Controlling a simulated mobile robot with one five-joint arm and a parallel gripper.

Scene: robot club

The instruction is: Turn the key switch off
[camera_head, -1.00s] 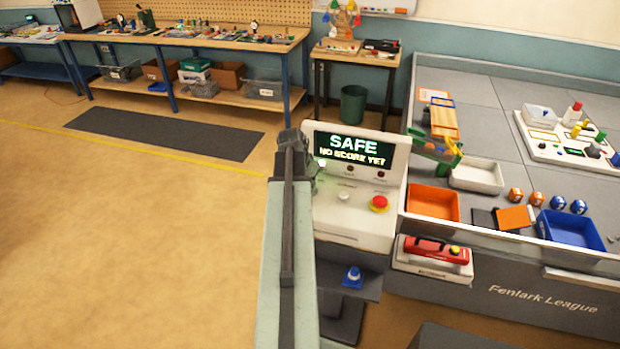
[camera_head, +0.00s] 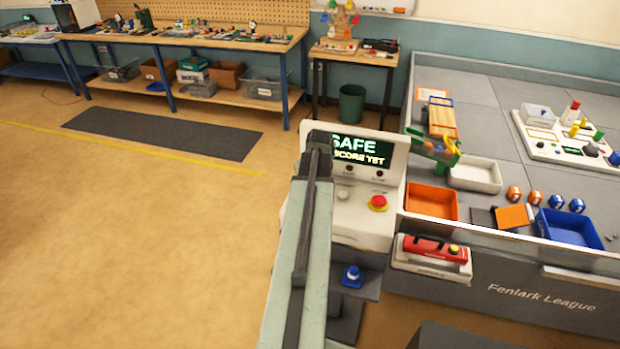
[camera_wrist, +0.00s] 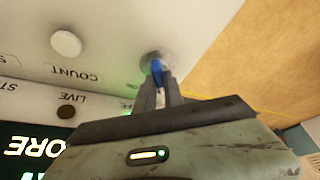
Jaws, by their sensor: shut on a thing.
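The control console (camera_head: 355,229) is white, with a screen (camera_head: 368,151) on which "SAFE" and part of "SCORE YET" can be read. In the wrist view the key switch (camera_wrist: 146,58) is a round metal fitting on the white panel, with a blue key (camera_wrist: 157,66) in it. My gripper (camera_wrist: 161,76) is shut on the blue key, its fingers close to the panel. The key's exact angle is hard to tell. In the head view my arm hides the key switch and the fingers.
A red emergency button (camera_head: 378,201) sits on the console's right side. In the wrist view a white round button (camera_wrist: 66,43) is beside the "COUNT" label. The grey game table (camera_head: 480,215) stands close on the right.

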